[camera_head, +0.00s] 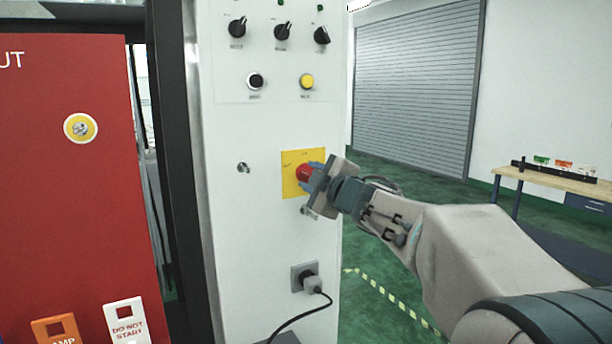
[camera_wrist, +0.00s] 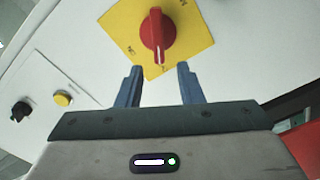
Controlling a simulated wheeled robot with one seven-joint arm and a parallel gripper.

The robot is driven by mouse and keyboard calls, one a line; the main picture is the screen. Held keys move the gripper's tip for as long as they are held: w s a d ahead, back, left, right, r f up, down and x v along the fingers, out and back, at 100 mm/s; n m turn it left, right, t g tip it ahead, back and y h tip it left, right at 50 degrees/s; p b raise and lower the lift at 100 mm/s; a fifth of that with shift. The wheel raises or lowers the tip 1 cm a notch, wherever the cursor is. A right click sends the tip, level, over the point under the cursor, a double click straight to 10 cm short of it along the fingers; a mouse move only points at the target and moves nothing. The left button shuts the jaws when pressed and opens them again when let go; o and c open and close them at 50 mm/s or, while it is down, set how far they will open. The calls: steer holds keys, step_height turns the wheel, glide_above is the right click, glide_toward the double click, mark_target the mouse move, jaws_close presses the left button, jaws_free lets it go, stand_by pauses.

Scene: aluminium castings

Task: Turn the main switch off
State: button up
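The main switch is a red rotary knob (camera_head: 304,173) on a yellow square plate (camera_head: 290,187), on the front of a white control cabinet. In the wrist view the red knob (camera_wrist: 157,32) has a raised grip bar with a white mark, pointing down the picture toward my gripper. In the head view my gripper (camera_head: 312,174) partly covers the knob.
Black selector knobs (camera_head: 282,32), a black button (camera_head: 256,81) and a yellow button (camera_head: 306,81) sit higher on the cabinet (camera_head: 235,230). A plug with a black cable (camera_head: 311,284) is below. A red lockout board (camera_head: 65,200) stands left. A workbench (camera_head: 560,178) is far right.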

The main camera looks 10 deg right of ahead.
steer(key=v, duration=1)
steer(key=shift+s, duration=0.2)
steer(key=shift+r, duration=0.1)
steer(key=s+d+f+m+g+h, duration=0.2)
steer(key=d+f+m+h, duration=0.15)
steer(key=f+m, duration=0.3)
steer(key=s+d+f+m+g+h, duration=0.2)
steer(key=s+f+m+g+h, duration=0.1)
steer(key=f+m+h, duration=0.3)
steer(key=s+a+f+m+g+y, duration=0.1)
steer(key=s+a+f+g+y, duration=0.1)
steer(key=s+f, duration=0.6)
steer(key=s+a+f+m+g+y, duration=0.2)
steer(key=s+a+f+g, duration=0.3)
steer(key=s+f+g, duration=0.2)
step_height(320, 180, down, 2)
steer(key=shift+s+a+f, duration=0.1)
steer(key=shift+s+a, duration=0.25)
steer(key=shift+s, duration=0.85)
